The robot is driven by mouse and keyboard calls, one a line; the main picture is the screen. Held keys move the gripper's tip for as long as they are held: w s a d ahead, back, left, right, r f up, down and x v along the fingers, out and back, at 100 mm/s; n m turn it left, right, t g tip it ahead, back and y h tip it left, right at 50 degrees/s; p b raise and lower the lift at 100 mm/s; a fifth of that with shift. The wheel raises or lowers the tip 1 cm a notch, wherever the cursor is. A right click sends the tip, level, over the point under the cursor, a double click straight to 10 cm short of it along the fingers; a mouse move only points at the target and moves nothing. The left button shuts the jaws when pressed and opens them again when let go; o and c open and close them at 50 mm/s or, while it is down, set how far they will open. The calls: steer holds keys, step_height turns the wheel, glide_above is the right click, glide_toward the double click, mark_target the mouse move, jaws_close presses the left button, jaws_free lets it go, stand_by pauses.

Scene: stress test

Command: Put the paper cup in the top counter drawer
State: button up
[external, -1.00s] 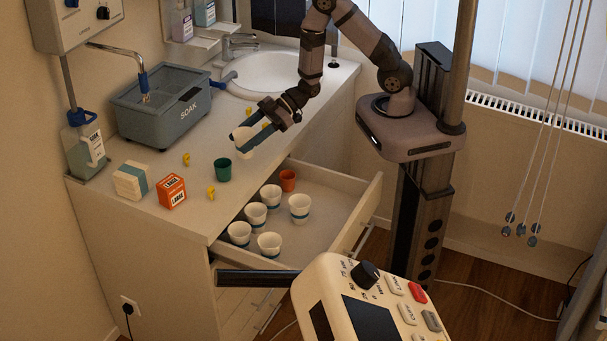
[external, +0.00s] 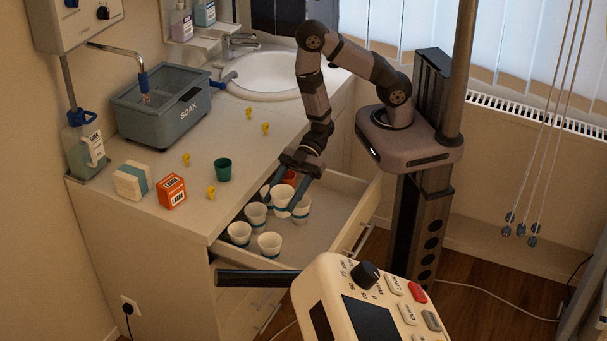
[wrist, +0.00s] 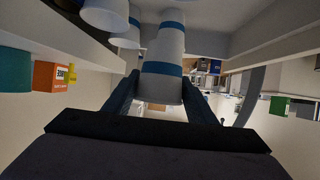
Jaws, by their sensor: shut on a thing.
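A white paper cup (external: 282,199) with a blue band is held between the fingers of my gripper (external: 286,196), over the open top drawer (external: 325,223). The held cup also shows between both fingers in the wrist view (wrist: 160,88). Several similar cups stand in the drawer, including one at the front (external: 269,244), one at the left (external: 239,233) and one just right of the held cup (external: 302,208). A red cup (external: 289,177) is at the drawer's back, partly hidden by my gripper. I cannot tell whether the held cup touches the drawer floor or its neighbours.
On the counter are a green cup (external: 223,169), an orange box (external: 172,190), a white box (external: 132,181), small yellow pieces (external: 211,192) and a grey soak tub (external: 165,110). The drawer's right front has bare floor. A cream control panel (external: 365,300) stands in the foreground.

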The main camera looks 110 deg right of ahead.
mark_target(285, 215)
steer(key=shift+s+a+f, duration=0.1)
steer(key=shift+s+a, duration=0.15)
steer(key=shift+a, duration=0.1)
steer(key=shift+f+b, duration=0.45)
steer(key=shift+f, duration=2.65)
steer(key=shift+f, duration=0.1)
steer(key=shift+f, duration=1.8)
steer(key=shift+f, duration=0.1)
steer(key=o, duration=1)
